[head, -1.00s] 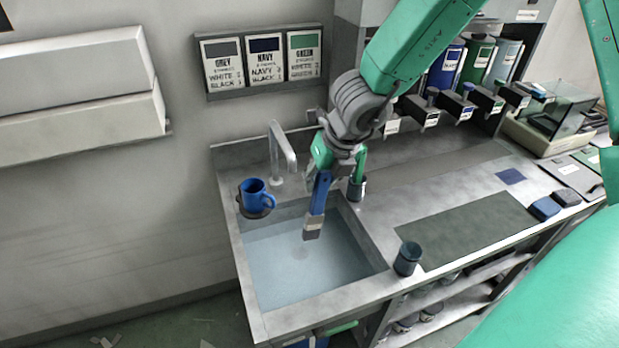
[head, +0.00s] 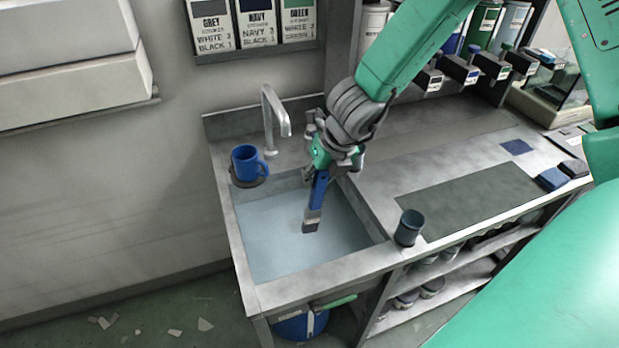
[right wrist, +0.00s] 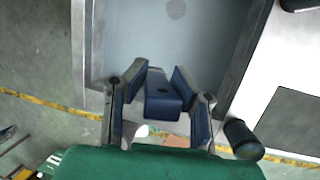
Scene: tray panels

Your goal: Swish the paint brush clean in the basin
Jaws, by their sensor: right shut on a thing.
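The paint brush (head: 318,192) has a blue handle and a grey head, and hangs tilted, head down, over the basin (head: 270,262). My right gripper (head: 322,172) is shut on the handle. In the right wrist view the blue handle (right wrist: 163,97) sits between the two fingers of my right gripper (right wrist: 162,92). The basin holds pale blue water (head: 290,230); whether the bristles touch it I cannot tell. My left gripper does not show.
A faucet (head: 272,120) stands behind the basin. A blue mug (head: 245,163) stands at its back left corner. A dark cup (head: 408,228) stands right of the basin. A dark mat (head: 470,200) lies on the counter. Paint dispensers (head: 465,70) line the back right.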

